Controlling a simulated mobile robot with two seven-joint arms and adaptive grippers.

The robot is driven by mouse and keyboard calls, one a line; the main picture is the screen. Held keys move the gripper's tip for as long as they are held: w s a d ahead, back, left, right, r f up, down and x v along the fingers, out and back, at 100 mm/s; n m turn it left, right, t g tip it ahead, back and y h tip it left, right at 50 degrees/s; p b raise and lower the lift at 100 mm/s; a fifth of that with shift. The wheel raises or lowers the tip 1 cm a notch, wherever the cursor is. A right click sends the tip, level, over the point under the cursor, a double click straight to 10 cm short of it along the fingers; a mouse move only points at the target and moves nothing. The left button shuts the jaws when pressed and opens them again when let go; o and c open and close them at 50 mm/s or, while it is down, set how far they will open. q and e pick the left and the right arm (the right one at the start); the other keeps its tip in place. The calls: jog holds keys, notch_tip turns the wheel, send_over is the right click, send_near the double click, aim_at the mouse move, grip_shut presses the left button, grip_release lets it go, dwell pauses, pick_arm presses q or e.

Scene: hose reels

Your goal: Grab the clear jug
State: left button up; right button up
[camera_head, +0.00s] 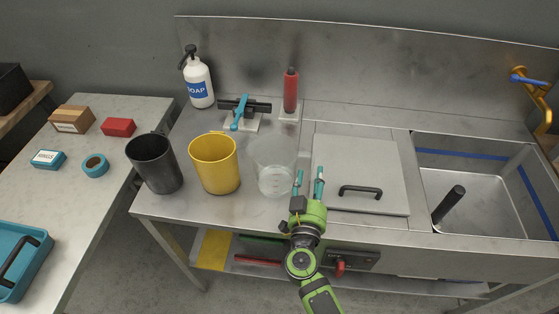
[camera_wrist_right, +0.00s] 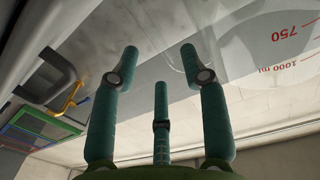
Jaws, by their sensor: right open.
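The clear jug (camera_head: 273,163) stands upright on the steel counter, right of the yellow jug. It is see-through, and in the right wrist view the clear jug (camera_wrist_right: 285,50) shows at the upper right with red volume marks. My right gripper (camera_head: 309,174) is just right of the clear jug, with teal fingers spread and pointing toward the back wall. In the right wrist view its fingers (camera_wrist_right: 160,65) are apart with nothing between them, and the jug is off to one side. Whether a finger touches the jug is unclear. My left gripper is not in view.
A yellow jug (camera_head: 215,163) and a dark grey jug (camera_head: 155,163) stand left of the clear one. Behind are a soap bottle (camera_head: 199,82), a blue-handled clamp-like fixture (camera_head: 240,113) and a red cylinder (camera_head: 290,90). A handled lid (camera_head: 362,160) and a sink (camera_head: 480,195) lie right.

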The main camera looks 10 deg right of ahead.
jog(key=b+x, duration=0.1)
jog(key=x, duration=0.1)
jog(key=shift+w+d+r, duration=0.1)
jog(key=shift+w+r, duration=0.05)
jog(key=shift+w, duration=0.25)
jog(key=shift+b+x, duration=0.5)
jog(key=shift+x, duration=0.6)
jog(key=shift+w, duration=0.1)
jog(key=c, duration=0.5)
grip_shut()
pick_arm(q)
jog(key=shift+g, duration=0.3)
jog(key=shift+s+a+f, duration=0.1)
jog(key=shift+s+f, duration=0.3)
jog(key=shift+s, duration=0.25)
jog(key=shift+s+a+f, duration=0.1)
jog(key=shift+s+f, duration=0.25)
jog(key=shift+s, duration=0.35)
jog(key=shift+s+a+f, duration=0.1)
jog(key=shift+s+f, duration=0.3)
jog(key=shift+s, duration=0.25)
